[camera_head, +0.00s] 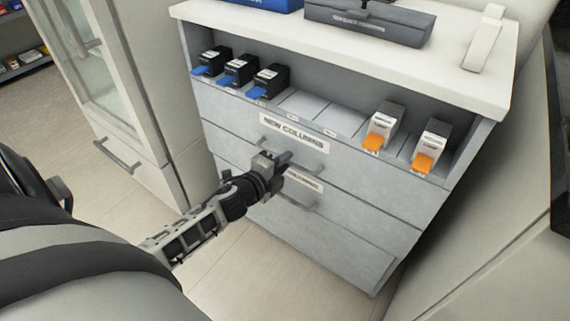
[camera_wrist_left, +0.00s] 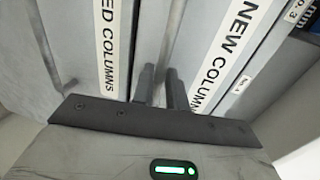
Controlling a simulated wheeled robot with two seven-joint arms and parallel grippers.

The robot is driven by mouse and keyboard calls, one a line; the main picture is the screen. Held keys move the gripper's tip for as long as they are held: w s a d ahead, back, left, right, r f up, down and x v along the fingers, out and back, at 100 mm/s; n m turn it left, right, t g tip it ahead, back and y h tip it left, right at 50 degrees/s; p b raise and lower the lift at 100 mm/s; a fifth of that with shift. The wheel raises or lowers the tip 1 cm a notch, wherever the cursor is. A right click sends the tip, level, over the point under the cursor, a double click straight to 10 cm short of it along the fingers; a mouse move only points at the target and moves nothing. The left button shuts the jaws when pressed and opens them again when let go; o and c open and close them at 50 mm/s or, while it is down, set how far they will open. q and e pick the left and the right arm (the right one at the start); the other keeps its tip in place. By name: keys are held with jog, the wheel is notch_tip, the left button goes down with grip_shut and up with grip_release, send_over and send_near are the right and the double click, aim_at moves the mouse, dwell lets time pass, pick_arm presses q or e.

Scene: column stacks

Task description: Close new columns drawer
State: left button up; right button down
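The new columns drawer (camera_head: 345,181) is the top drawer of a grey cabinet, with a "NEW COLUMNS" label on its front. The label also shows in the left wrist view (camera_wrist_left: 232,50). The drawer looks nearly flush; I cannot tell whether a small gap remains. My left gripper (camera_head: 277,161) is at the drawer's handle (camera_head: 325,165), just below the label. In the left wrist view its two fingers (camera_wrist_left: 161,85) stand a little apart, with the handle bar (camera_wrist_left: 174,35) running between their tips. The gripper hides part of the handle. My right gripper is not in view.
Below is a second drawer with a partly hidden label (camera_head: 305,181) and its own handle (camera_head: 292,200). Black boxes (camera_head: 270,80) and orange-tabbed boxes (camera_head: 430,146) stand on the shelf above. A glass-fronted cabinet (camera_head: 105,80) is at left. Bare floor (camera_head: 235,270) lies in front.

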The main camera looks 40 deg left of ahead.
pick_arm(q)
jog(key=shift+o, duration=1.1)
jog(key=shift+w, duration=0.15)
